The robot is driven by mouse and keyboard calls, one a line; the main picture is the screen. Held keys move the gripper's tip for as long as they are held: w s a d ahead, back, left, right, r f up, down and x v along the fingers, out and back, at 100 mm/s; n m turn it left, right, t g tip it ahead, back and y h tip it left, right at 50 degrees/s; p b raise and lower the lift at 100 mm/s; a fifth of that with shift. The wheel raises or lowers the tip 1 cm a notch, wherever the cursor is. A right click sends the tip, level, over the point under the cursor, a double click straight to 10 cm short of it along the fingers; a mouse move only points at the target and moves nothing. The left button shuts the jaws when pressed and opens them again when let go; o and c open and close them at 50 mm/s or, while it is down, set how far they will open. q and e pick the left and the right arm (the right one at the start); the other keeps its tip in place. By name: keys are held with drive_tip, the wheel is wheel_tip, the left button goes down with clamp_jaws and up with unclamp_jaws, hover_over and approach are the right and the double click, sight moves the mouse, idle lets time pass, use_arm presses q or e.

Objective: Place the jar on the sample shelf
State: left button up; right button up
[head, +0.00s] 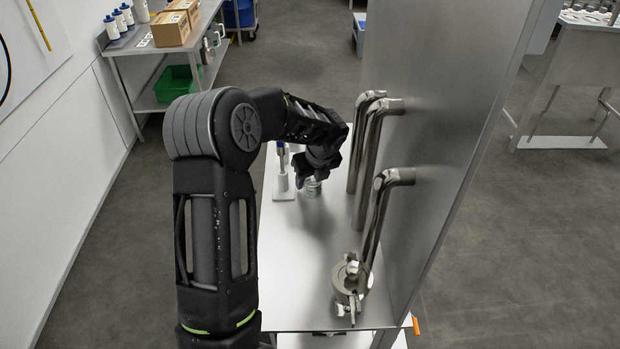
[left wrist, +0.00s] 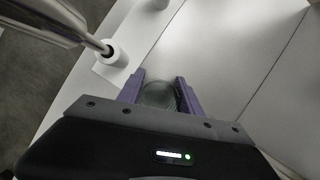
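The jar (head: 312,188) is a small clear, greenish glass vessel, upright on or just above the metal work surface (head: 300,265). My left gripper (head: 316,168) reaches down to it from above. In the left wrist view the jar (left wrist: 158,95) sits between the two purple fingers of my left gripper (left wrist: 160,88). The fingers are about a jar's width apart; whether they press on the glass I cannot tell. The gripper hides part of the jar. My right gripper is not in view. I cannot tell for certain which surface is the sample shelf.
A white holder (head: 283,190) with an upright probe stands close left of the jar. Bent steel pipes (head: 372,150) and a tall metal panel (head: 435,110) stand at right. A clamped fitting (head: 350,280) is nearer. A side table (head: 135,42) holds boxes and bottles.

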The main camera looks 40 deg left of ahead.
use_arm(q)
drive_tip(key=o, duration=0.5)
drive_tip(key=shift+c, duration=0.2)
drive_tip(key=v, duration=1.2)
drive_tip(key=shift+b, duration=0.35)
drive_tip(key=shift+o, duration=0.2)
drive_tip(key=shift+d+r, duration=0.1)
